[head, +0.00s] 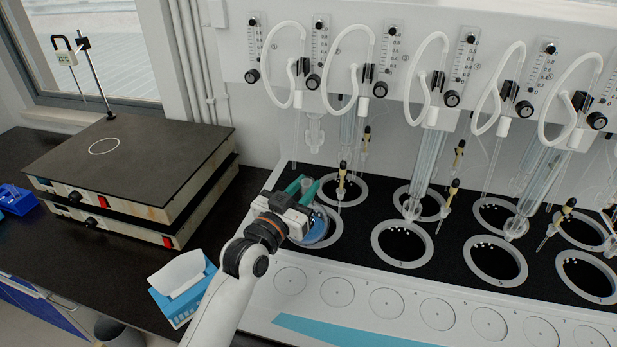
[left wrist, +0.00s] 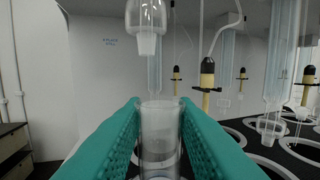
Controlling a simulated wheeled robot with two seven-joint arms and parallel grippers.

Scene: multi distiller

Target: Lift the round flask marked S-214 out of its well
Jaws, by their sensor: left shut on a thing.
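A round flask with bluish contents (head: 318,232) sits in the front-left well (head: 337,238) of the black distiller deck. Its clear glass neck (left wrist: 160,125) stands upright between the teal fingers of my left gripper (left wrist: 160,135) in the left wrist view. My left gripper (head: 303,189) is shut on this neck and partly covers the flask and well in the head view. I cannot read a marking on the flask. A glass tube (left wrist: 147,30) hangs above the neck. My right gripper is not in view.
Other wells, such as the front one to the right (head: 402,244), look dark and empty. Glass condensers (head: 432,160) and probes (head: 448,197) hang over the deck. A tissue box (head: 180,290) and a black-topped hotplate (head: 140,165) stand left of my arm.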

